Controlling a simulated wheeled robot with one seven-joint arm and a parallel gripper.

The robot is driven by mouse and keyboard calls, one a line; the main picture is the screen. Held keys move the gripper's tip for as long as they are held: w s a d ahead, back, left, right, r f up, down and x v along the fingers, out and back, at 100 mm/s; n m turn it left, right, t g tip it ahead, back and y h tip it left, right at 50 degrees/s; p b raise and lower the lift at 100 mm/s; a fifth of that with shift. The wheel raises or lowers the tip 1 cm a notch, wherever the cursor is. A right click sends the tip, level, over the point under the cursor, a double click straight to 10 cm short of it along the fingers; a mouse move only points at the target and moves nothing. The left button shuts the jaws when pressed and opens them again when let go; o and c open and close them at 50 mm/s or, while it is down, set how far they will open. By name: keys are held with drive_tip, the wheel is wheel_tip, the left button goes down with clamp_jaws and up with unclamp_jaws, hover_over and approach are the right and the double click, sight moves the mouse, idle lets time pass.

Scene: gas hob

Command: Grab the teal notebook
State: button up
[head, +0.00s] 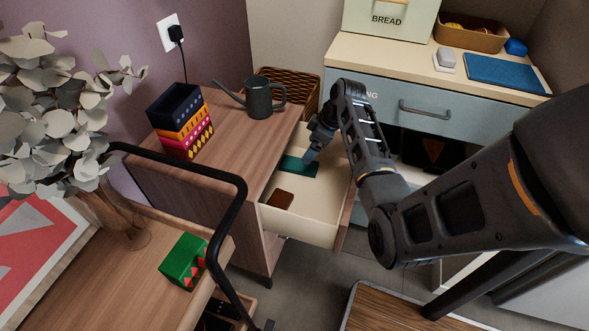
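The teal notebook (296,168) lies flat inside an open drawer (290,222), towards its back part. My gripper (309,154) reaches down into the drawer from above, with its tip at the notebook's right side. The tip overlaps the notebook in the picture, and I cannot tell whether it touches it. The fingers are small and dark, so I cannot tell whether they are open or shut. The notebook appears to lie on the drawer floor.
A brown item (281,199) lies nearer the drawer's front. On the wooden cabinet top stand a watering can (259,100) and a stack of patterned boxes (184,125). A blue flat item (505,73) lies on the counter. A black rail (243,205) curves in front.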

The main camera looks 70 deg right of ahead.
sight(300, 165)
drive_tip(key=x, duration=0.7)
drive_tip(key=shift+a+f+b, duration=0.3)
drive_tip(key=shift+a+b, duration=0.1)
drive_tip(key=c, duration=1.2)
